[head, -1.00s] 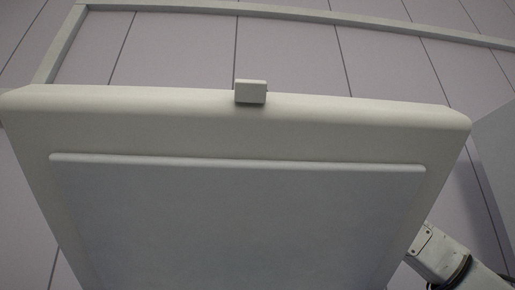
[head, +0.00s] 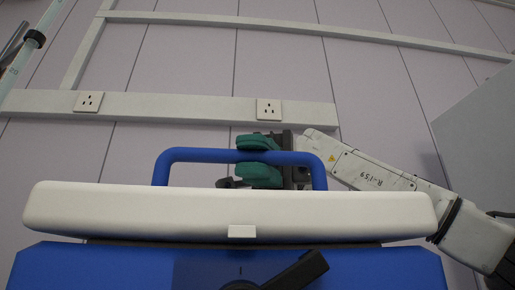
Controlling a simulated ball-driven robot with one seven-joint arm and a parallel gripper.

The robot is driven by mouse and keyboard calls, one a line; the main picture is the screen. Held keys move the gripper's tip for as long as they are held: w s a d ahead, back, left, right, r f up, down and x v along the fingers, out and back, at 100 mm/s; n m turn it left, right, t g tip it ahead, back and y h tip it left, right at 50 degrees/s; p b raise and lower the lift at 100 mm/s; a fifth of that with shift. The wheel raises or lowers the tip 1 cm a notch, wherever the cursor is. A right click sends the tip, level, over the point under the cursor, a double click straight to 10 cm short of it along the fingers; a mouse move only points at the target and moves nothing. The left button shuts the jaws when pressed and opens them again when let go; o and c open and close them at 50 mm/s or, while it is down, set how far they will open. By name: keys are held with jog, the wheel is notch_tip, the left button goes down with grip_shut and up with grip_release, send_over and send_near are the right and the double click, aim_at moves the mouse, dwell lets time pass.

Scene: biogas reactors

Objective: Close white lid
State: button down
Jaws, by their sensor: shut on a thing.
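The white lid (head: 130,212) lies nearly level across the top of a blue box (head: 90,265) in the head view, seen from its front edge. A small white tab (head: 242,231) sits at the middle of that edge. A thin dark line shows under the lid, and I cannot tell whether the lid is fully seated. A blue handle (head: 182,155) rises behind the lid. My gripper (head: 258,157) has its green fingers above and below the handle's top bar and is shut on it.
A black lever (head: 300,270) is on the box front below the lid. Two wall sockets (head: 269,109) are on a rail of the panelled wall behind. A grey panel (head: 480,135) stands at the right. A pale tube (head: 28,55) is at the upper left.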

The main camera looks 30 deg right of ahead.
jog(key=shift+s+a, duration=0.1)
jog(key=shift+s, duration=0.05)
jog(key=c, duration=1.4)
grip_release()
jog(key=p+v, duration=0.2)
jog(key=v, duration=0.1)
jog(key=p+v, duration=0.1)
jog(key=v, duration=0.1)
jog(key=shift+r+p, duration=0.35)
jog(key=p+v, duration=0.1)
jog(key=p, duration=0.3)
jog(key=shift+w, duration=0.35)
jog(key=shift+w+d+f+p, duration=0.2)
jog(key=shift+d+p, duration=0.3)
jog(key=shift+p, duration=0.2)
